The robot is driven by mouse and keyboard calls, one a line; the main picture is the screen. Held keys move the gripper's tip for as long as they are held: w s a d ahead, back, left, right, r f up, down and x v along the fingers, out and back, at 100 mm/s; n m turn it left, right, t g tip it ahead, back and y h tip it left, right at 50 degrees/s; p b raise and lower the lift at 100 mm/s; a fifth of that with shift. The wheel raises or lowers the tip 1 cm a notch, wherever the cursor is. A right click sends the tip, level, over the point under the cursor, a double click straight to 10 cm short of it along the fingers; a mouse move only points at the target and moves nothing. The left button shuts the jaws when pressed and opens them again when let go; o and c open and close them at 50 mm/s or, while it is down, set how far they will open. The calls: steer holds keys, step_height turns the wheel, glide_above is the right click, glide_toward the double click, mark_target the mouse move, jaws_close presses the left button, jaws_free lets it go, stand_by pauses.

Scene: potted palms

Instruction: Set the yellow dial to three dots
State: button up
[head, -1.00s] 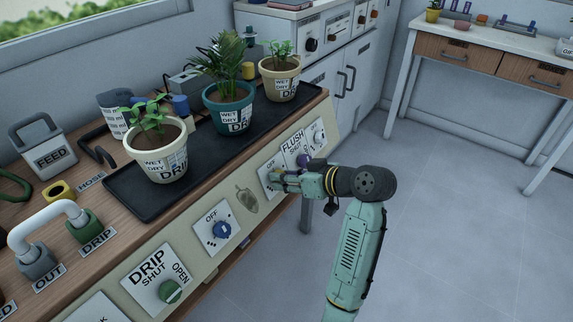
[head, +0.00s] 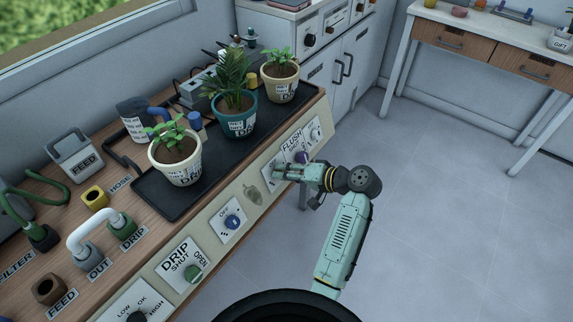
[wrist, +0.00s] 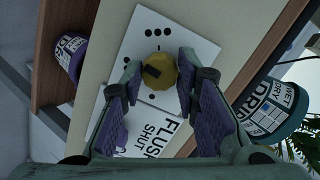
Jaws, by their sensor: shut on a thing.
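The yellow dial (wrist: 160,68) sits on a white plate (wrist: 193,50) with black dots, seen in the wrist view. A dark mark lies across the dial's face. In the head view my gripper (head: 280,172) is at the far part of the sloped panel and hides the dial.
The FLUSH plate (head: 295,147) is beside the dial. A blue OFF dial (head: 232,221) and a green DRIP dial (head: 193,273) are nearer on the panel. Potted plants stand on a black tray (head: 150,195) above it. The floor to the right is clear.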

steer(key=m+y+p, duration=0.1)
steer(key=m, duration=0.8)
steer(key=shift+f+m+p, duration=0.1)
steer(key=shift+m+p, duration=0.25)
steer(key=shift+m, duration=0.05)
stand_by(0.4)
steer(key=o, duration=1.2)
steer(key=shift+c, duration=0.2)
steer(key=shift+y, duration=0.3)
steer(key=v, duration=1.2)
